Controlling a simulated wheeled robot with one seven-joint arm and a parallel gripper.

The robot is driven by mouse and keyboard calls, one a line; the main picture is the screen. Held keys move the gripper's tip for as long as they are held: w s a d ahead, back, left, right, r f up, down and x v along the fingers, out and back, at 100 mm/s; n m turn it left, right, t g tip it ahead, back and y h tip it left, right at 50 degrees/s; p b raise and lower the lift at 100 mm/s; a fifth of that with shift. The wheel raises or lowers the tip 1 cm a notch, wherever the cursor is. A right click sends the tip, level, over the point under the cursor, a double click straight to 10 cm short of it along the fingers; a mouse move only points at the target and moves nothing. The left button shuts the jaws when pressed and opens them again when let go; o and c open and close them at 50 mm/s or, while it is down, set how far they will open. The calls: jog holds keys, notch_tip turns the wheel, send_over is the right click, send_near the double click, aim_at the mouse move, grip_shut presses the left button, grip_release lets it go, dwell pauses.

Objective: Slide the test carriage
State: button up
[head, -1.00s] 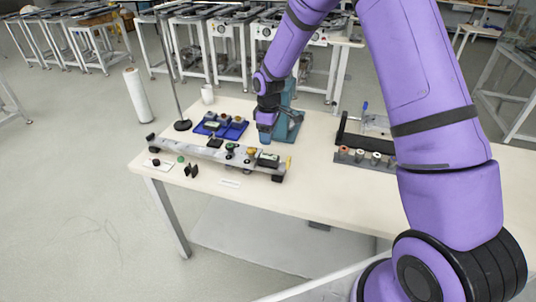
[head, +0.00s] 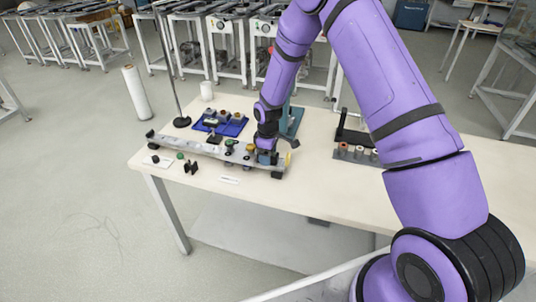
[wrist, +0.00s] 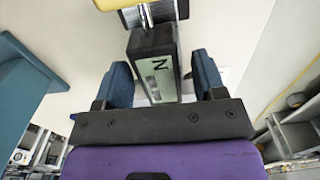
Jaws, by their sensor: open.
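The carriage, a black block with a pale green label marked "N" (wrist: 157,78), lies between my gripper's two blue fingers in the wrist view. My gripper (wrist: 162,80) is open, with a finger on each side of the block and a visible gap at both sides. In the head view my gripper (head: 267,156) is down at the right end of the long grey track (head: 185,147), and it mostly hides the block there. A yellow piece (head: 288,158) stands at the track's right end.
A blue tray (head: 232,130) with small parts lies behind the track. A teal stand (head: 291,122) rises just behind my gripper. A rod stand (head: 181,121) and white cup (head: 207,91) are behind left. A grey holder (head: 350,154) sits right.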

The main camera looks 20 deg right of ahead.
grip_shut()
jog(key=w+a, duration=0.3)
jog(key=a, duration=0.1)
jog(key=w+a, duration=0.3)
jog(key=a, duration=0.2)
jog(key=w+a, duration=0.4)
jog(key=shift+a, duration=0.35)
grip_release()
notch_tip(320, 180, up, 11)
dwell(0.4)
jog(key=shift+f, duration=0.1)
